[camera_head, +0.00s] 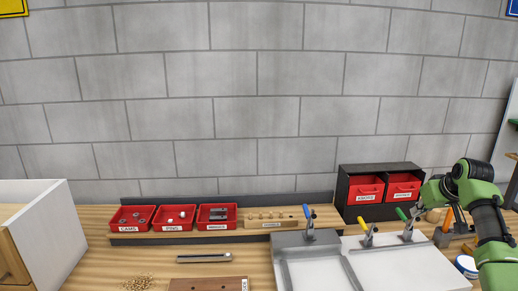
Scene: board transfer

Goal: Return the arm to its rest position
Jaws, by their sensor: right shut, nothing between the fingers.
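My right arm is green and black and comes in at the right edge. My right gripper (418,208) is at its left end, low over the right side of the bench, beside the green-handled clamp (407,226). It is shut and holds nothing. The fingertips are small and partly lost against the clamp and the dark box behind. My left arm and gripper are not in view.
White boards (405,268) with blue- and yellow-handled clamps lie at front right. A black cabinet (372,168) with red drawers stands behind. Red bins (174,218) line the back left. A white-sided box (48,225) stands at far left.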

